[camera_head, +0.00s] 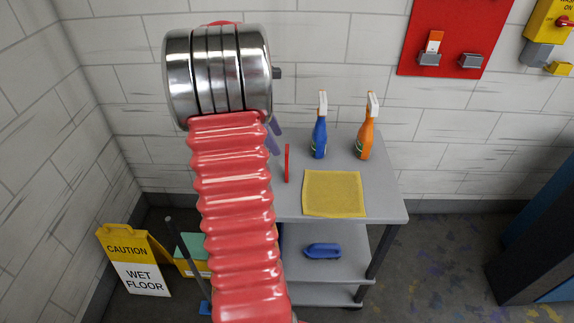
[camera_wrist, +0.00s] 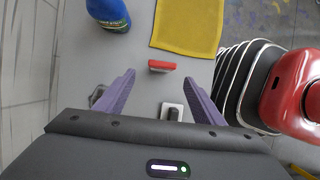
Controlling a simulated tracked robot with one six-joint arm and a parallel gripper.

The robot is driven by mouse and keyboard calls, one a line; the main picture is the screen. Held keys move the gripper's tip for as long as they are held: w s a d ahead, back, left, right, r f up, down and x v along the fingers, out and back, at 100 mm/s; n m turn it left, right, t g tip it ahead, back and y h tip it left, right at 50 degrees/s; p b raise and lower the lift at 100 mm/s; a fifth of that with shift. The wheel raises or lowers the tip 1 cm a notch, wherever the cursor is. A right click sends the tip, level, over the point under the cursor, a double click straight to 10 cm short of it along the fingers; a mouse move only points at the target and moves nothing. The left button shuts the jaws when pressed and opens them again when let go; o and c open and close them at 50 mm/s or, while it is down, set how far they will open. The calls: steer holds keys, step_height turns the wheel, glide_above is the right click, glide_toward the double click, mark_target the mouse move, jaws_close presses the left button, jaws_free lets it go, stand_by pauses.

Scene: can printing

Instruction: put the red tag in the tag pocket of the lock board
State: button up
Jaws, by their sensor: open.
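A narrow red piece, apparently the red tag (camera_head: 287,163), is on the grey cart top left of the yellow cloth. In the wrist view the red tag (camera_wrist: 162,67) lies just ahead of my fingertips, roughly centred between them. My gripper (camera_wrist: 160,77) is open and empty, with its purple fingers spread above the cart. In the head view my gripper (camera_head: 274,138) is mostly hidden behind my arm. The red lock board (camera_head: 455,22) is on the wall at upper right. An orange-and-white piece (camera_head: 433,43) is at its left grey holder; its right grey holder (camera_head: 470,61) looks empty.
A blue spray bottle (camera_head: 319,130) and an orange one (camera_head: 367,130) stand on the cart (camera_head: 385,195) near the yellow cloth (camera_head: 334,193). A small white-and-grey object (camera_wrist: 172,112) lies between my fingers' bases. A wet-floor sign (camera_head: 137,260) stands at lower left.

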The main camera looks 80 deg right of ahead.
mark_target(287, 149)
steer(key=shift+x, duration=2.65)
steer(key=shift+a+x, duration=0.2)
steer(key=shift+x, duration=2.35)
steer(key=c, duration=1.2)
step_height(287, 149, up, 10)
steer(key=shift+f, duration=0.1)
